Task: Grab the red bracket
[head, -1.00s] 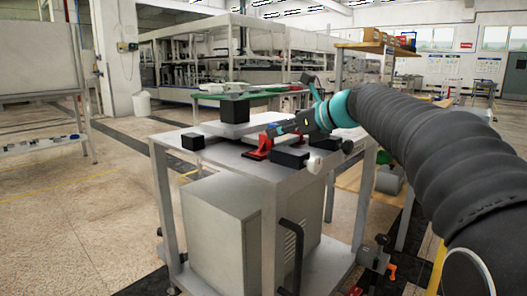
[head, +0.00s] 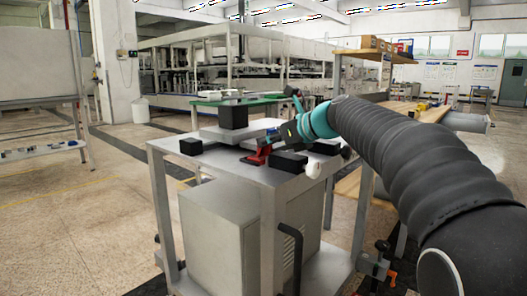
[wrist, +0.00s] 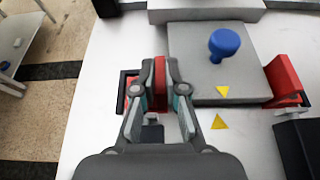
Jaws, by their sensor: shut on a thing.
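My gripper (wrist: 160,70) is shut on a red bracket (wrist: 160,88), whose upright red face shows between the two fingers in the wrist view. A second red bracket (wrist: 284,80) stands at the right edge of a grey plate (wrist: 195,60) with a blue knob (wrist: 224,45). In the head view my gripper (head: 277,143) is low over the cart top, by a red piece (head: 257,157). I cannot tell which bracket that red piece is. The lower part of the held bracket is hidden by the fingers, and whether it touches the cart top is unclear.
Black blocks stand around the plate on the metal cart (head: 215,168): one at left (head: 191,146), one at front (head: 289,161), and a taller one (head: 233,116) behind. Yellow triangle marks (wrist: 219,122) lie by the plate. Open floor (head: 70,220) is left of the cart.

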